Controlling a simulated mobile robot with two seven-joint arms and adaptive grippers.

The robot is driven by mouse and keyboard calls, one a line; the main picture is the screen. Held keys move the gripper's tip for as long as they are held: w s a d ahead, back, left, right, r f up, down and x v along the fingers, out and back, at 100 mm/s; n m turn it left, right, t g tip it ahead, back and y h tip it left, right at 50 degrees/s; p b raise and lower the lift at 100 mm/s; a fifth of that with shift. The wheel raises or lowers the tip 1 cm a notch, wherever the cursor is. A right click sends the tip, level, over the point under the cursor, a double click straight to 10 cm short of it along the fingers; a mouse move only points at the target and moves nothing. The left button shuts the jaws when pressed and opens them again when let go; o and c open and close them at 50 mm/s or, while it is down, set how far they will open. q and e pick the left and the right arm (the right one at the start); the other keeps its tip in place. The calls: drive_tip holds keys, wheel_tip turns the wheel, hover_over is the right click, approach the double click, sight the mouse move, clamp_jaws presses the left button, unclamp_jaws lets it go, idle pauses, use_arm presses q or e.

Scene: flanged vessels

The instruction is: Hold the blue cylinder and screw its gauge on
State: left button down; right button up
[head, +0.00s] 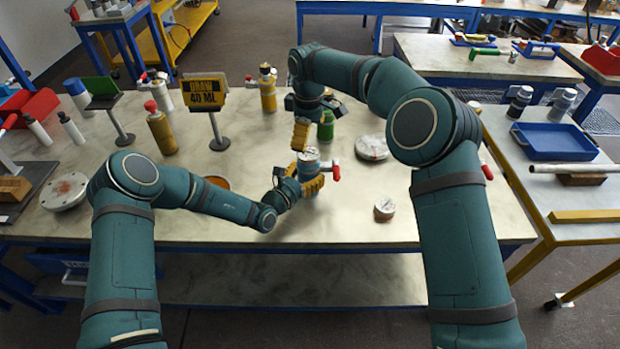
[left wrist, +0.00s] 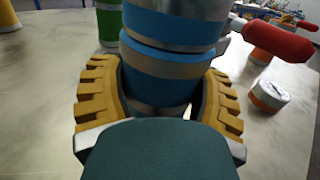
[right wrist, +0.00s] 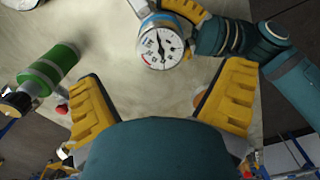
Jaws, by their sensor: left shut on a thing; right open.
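The blue cylinder (head: 309,171) stands near the table's middle, with a red-handled valve (head: 334,172) on its right side. My left gripper (head: 303,184) is shut around its body; the left wrist view shows both yellow fingers around the blue cylinder (left wrist: 170,80). A white-faced gauge (right wrist: 162,46) with a black needle and a blue mark sits on top of the cylinder in the right wrist view. I cannot tell how tightly it is seated. My right gripper (right wrist: 165,75) is open and empty, close above the gauge; its fingers are apart from it.
A green cylinder (head: 326,125) stands just behind. A loose gauge with an orange band (head: 384,210) lies at the front right, and a round flange (head: 371,147) lies behind it. A yellow sign (head: 205,95) and several bottles stand to the left. The front right tabletop is mostly clear.

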sight(309, 151)
drive_tip(key=shift+f, duration=0.1)
drive_tip(key=shift+f, duration=3.9)
drive_tip(key=c, duration=1.3)
drive_tip(key=m, duration=0.4)
drive_tip(key=o, duration=1.4)
drive_tip(key=shift+r, duration=0.1)
wheel_tip(309, 151, up, 12)
drive_tip(key=shift+f, duration=0.1)
